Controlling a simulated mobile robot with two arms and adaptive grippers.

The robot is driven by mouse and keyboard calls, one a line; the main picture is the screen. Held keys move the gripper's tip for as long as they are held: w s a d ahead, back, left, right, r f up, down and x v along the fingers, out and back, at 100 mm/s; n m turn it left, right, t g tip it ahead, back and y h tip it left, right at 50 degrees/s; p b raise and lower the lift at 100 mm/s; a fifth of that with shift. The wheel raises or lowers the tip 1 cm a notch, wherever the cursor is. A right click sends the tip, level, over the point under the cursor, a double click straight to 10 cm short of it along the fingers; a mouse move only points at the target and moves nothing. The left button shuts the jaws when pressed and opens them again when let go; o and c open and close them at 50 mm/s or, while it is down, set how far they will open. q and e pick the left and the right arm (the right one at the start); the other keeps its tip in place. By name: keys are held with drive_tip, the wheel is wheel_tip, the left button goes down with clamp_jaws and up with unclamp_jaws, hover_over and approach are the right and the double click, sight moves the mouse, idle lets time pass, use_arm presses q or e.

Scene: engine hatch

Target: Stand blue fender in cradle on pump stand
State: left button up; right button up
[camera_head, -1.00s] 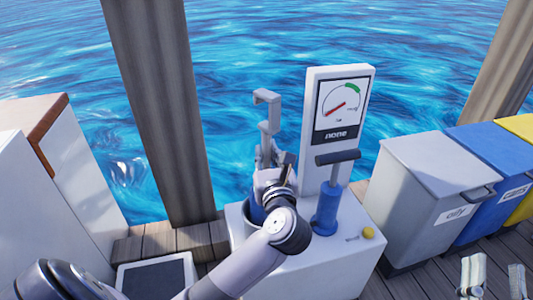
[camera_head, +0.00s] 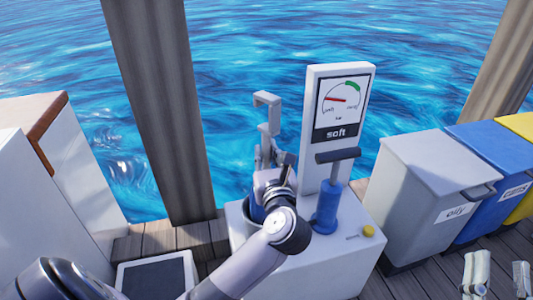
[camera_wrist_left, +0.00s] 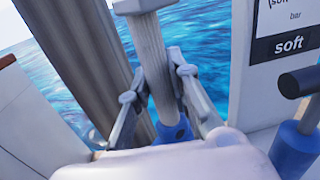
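The blue fender (camera_head: 257,213) stands in the dark ring-shaped cradle (camera_head: 246,226) on the white pump stand (camera_head: 310,265). It is mostly hidden behind my left arm. In the left wrist view the post runs down to the blue body (camera_wrist_left: 173,132). My left gripper (camera_head: 272,156) has its fingertips closely on both sides of the post and appears shut on it. The fingers also show in the left wrist view (camera_wrist_left: 158,68). My right gripper (camera_head: 498,262) is open and empty at the bottom right.
A blue pump (camera_head: 326,207) with a T-handle stands right of the fender. The gauge panel (camera_head: 338,130) behind reads "soft". A yellow knob (camera_head: 369,231) is at the stand's right. Grey (camera_head: 435,195), blue (camera_head: 490,165) and yellow bins stand farther right. A wooden post (camera_head: 160,110) is behind left.

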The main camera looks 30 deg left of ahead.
use_arm(q)
drive_tip(key=o, duration=0.5)
drive_tip(key=v, duration=1.2)
drive_tip(key=shift+d, duration=0.1)
drive_tip(key=shift+r, duration=0.1)
